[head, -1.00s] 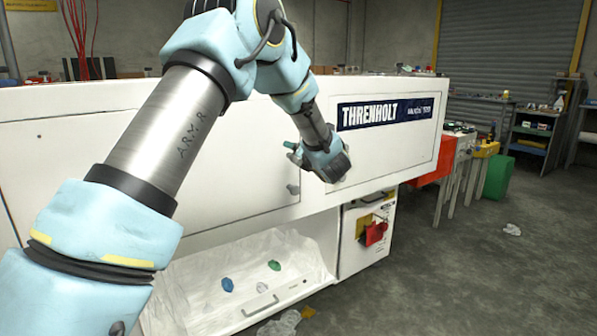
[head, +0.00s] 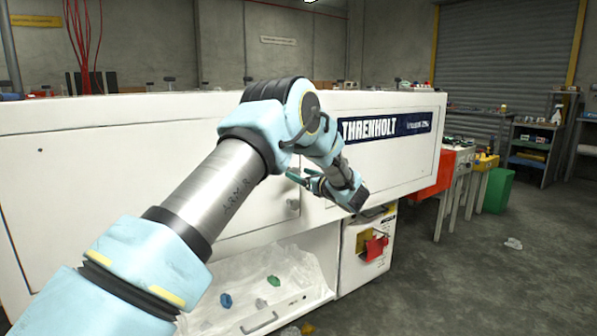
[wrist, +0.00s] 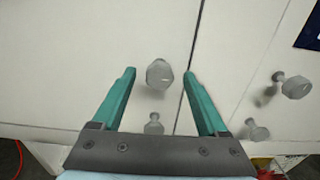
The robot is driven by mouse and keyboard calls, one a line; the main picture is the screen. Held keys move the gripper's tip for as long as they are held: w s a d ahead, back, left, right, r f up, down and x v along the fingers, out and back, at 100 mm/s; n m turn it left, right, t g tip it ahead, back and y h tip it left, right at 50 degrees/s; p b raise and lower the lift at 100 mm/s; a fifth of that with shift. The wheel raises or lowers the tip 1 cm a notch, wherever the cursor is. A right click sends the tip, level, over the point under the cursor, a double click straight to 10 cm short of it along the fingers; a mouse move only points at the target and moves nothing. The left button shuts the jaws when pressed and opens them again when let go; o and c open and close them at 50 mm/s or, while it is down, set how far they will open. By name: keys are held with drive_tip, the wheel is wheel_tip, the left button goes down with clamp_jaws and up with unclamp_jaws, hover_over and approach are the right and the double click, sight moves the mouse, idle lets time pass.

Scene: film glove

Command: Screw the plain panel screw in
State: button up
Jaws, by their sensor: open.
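In the wrist view my gripper (wrist: 159,72) is open, with two teal fingers. A grey panel screw (wrist: 158,74) with a faceted head stands out from the white panel (wrist: 90,50), between the fingertips in the picture. I see no finger touching it. A second screw (wrist: 153,124) shows below it, partly behind the gripper body. Two more screws (wrist: 292,87) (wrist: 257,130) stand right of the panel seam. I cannot tell which is the plain one. In the head view my gripper (head: 297,176) is at the white machine front, near a small grey screw (head: 293,205).
The white machine (head: 90,190) carries a dark THRENHOLT label (head: 385,128). Below is an open bay with a plastic-lined tray (head: 245,290) and several coloured lumps. A white box (head: 362,250) with a red part stands right of the tray. The floor at right is mostly clear.

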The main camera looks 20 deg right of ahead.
drive_tip(key=shift+w+a, duration=0.15)
drive_tip(key=shift+w, duration=0.55)
clamp_jaws()
